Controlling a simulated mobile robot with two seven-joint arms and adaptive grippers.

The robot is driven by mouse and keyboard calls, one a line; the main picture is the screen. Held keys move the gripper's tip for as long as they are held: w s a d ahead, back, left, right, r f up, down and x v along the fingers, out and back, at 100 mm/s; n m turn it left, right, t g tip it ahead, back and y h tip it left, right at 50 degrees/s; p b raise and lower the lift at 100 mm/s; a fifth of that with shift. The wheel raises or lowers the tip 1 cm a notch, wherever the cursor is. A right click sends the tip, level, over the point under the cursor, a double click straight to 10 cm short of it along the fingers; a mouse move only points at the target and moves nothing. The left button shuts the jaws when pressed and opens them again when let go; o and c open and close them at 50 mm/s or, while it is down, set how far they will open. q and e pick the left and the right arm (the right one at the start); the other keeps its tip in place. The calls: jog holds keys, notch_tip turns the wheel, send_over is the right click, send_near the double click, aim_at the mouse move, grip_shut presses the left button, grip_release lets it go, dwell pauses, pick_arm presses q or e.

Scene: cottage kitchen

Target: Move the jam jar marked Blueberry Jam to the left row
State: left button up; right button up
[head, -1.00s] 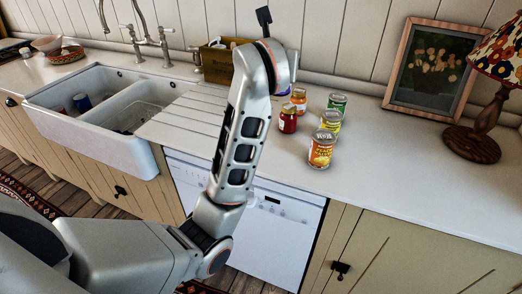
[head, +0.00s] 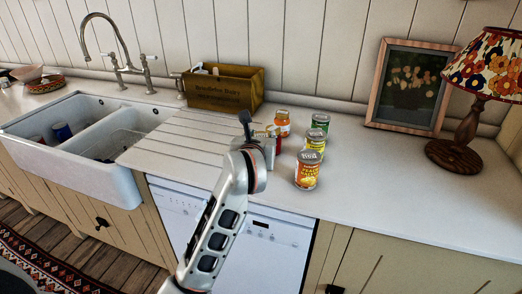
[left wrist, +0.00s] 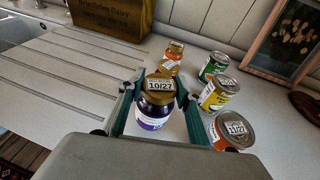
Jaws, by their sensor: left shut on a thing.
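My left gripper (left wrist: 157,98) is shut on a jar with a gold lid and dark purple contents, the blueberry jam jar (left wrist: 152,122). Its lid label reads 10/27; its side lettering is too small to read. The jar is upright between the fingers; I cannot tell whether it touches the counter. In the head view my left gripper (head: 262,142) mostly hides it. An orange jar (head: 282,124) stands just behind, with a red jar (head: 278,142) partly hidden by the gripper. A row of cans stands to the right: green (head: 320,122), yellow (head: 314,141) and orange-yellow (head: 307,172). My right gripper is out of view.
A wooden crate (head: 222,88) stands at the back left, beside the grooved drainboard (head: 180,135) and double sink (head: 70,150). A framed picture (head: 411,85) and a lamp (head: 467,120) stand at the right. The counter right of the cans is clear.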

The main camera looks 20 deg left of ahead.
pick_arm(q)
jog(key=shift+f, duration=2.05)
jog(key=shift+f+b, duration=0.2)
jog(key=shift+b, duration=0.2)
jog(key=o, duration=1.4)
